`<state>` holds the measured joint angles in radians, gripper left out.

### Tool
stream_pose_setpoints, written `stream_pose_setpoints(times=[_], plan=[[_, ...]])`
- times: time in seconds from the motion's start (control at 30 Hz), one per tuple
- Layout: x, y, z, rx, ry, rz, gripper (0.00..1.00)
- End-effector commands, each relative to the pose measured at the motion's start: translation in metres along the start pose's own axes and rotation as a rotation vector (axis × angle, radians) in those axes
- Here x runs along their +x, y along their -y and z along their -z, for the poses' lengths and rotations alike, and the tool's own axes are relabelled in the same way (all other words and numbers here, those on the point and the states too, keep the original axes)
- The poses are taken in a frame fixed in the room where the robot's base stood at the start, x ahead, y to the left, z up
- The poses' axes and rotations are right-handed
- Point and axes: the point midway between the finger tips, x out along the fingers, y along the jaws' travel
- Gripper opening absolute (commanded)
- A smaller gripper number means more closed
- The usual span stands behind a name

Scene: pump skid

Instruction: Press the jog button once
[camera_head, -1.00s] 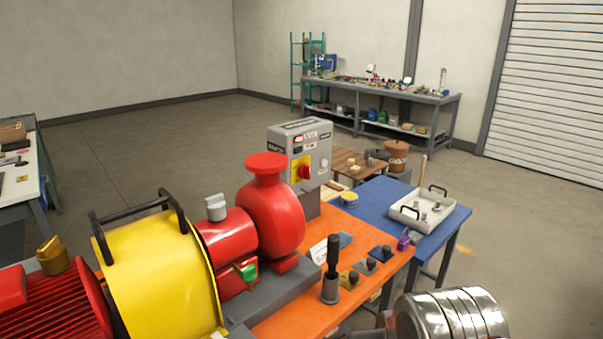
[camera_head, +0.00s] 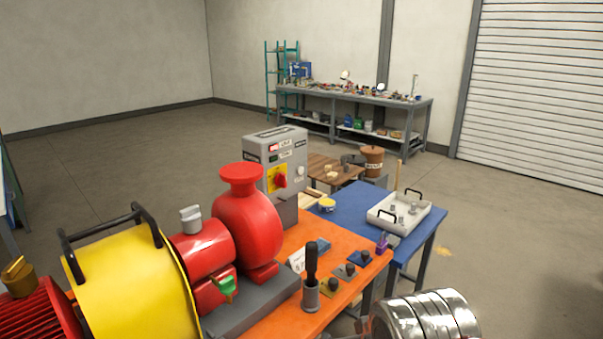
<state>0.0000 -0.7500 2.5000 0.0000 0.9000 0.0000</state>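The grey control box (camera_head: 284,152) stands at the back end of the orange bench, beyond the red pump. Its front panel carries a red-and-yellow rotary switch (camera_head: 278,180), small red and green indicators with labels, and a small pale round fitting (camera_head: 299,173) on the right side. The panel is too small to read, so I cannot tell which part is the jog button. My gripper is not in view.
The red pump (camera_head: 246,220) and yellow guard (camera_head: 125,275) fill the lower left. A black-handled tool in a holder (camera_head: 311,290) stands at the orange bench (camera_head: 300,325) front. A blue table (camera_head: 350,195) bears a white tray (camera_head: 376,214). A shiny metal cylinder (camera_head: 430,315) is lower right.

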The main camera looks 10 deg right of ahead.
Motion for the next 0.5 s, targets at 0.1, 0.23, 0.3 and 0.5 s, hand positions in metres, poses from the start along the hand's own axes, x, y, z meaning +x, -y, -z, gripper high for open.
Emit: stream_pose_setpoints(times=[0.1, 0.23, 0.3, 0.5], plan=[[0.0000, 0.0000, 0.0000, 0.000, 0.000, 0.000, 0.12], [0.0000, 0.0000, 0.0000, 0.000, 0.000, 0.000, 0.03], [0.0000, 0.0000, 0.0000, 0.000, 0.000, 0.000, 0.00], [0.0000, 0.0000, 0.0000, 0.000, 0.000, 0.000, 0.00]])
